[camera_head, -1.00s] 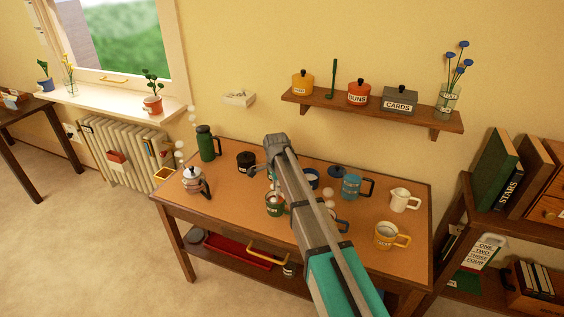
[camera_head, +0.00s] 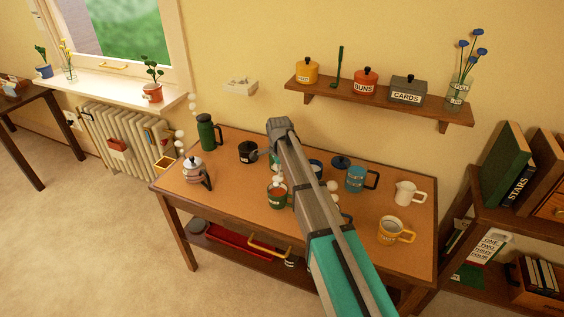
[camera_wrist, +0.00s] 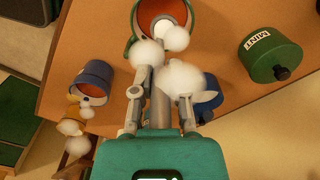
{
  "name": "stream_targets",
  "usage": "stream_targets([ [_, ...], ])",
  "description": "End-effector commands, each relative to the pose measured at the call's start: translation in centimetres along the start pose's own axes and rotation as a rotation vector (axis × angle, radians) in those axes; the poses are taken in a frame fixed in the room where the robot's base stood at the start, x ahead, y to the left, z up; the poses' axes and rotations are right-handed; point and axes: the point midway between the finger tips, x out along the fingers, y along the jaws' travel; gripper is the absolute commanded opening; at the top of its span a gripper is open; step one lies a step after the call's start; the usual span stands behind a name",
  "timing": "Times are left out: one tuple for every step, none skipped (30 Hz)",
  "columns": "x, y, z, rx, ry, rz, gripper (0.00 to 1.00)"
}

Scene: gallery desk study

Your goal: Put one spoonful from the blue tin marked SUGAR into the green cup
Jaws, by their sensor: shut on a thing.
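The green cup (camera_head: 278,197) stands upright on the desk with red-brown liquid in it. It also shows at the top of the wrist view (camera_wrist: 134,22), partly behind white puffs. My gripper (camera_wrist: 160,85) is shut on a thin grey rod (camera_wrist: 160,112), which looks like a spoon handle. The rod points toward the cup. Its far end is hidden by the puffs, so I cannot tell whether it carries anything. A blue container (camera_head: 316,166) is partly behind my arm. Its label cannot be read, so I cannot tell whether it is the SUGAR tin.
A green tin marked MINT (camera_wrist: 272,52) stands near the desk edge.

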Motion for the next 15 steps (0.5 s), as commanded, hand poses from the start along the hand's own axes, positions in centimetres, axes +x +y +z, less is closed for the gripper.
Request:
stream_targets([
  [-0.4, 0.0, -0.1, 0.011, 0.0, 0.0, 0.0],
  [-0.6, 0.1, -0.1, 0.022, 0.0, 0.0, 0.0],
  [-0.9, 0.1, -0.1, 0.037, 0.0, 0.0, 0.0],
  [-1.2, 0.1, -0.1, 0.052, 0.0, 0.0, 0.0],
  [-1.5, 0.1, -0.1, 0.069, 0.0, 0.0, 0.0],
  [-1.9, 0.2, -0.2, 0.094, 0.0, 0.0, 0.0],
  [-2.2, 0.2, -0.2, 0.113, 0.0, 0.0, 0.0],
  [-2.6, 0.2, -0.2, 0.134, 0.0, 0.0, 0.0],
  [-3.0, 0.3, -0.2, 0.163, 0.0, 0.0, 0.0],
  [-3.3, 0.3, -0.3, 0.184, 0.0, 0.0, 0.0],
  [-3.6, 0.4, -0.3, 0.203, 0.0, 0.0, 0.0],
  [-3.9, 0.4, -0.3, 0.229, 0.0, 0.0, 0.0],
  [-4.1, 0.4, -0.3, 0.246, 0.0, 0.0, 0.0],
  [-4.2, 0.4, -0.4, 0.261, 0.0, 0.0, 0.0],
  [-4.4, 0.5, -0.4, 0.279, 0.0, 0.0, 0.0],
])
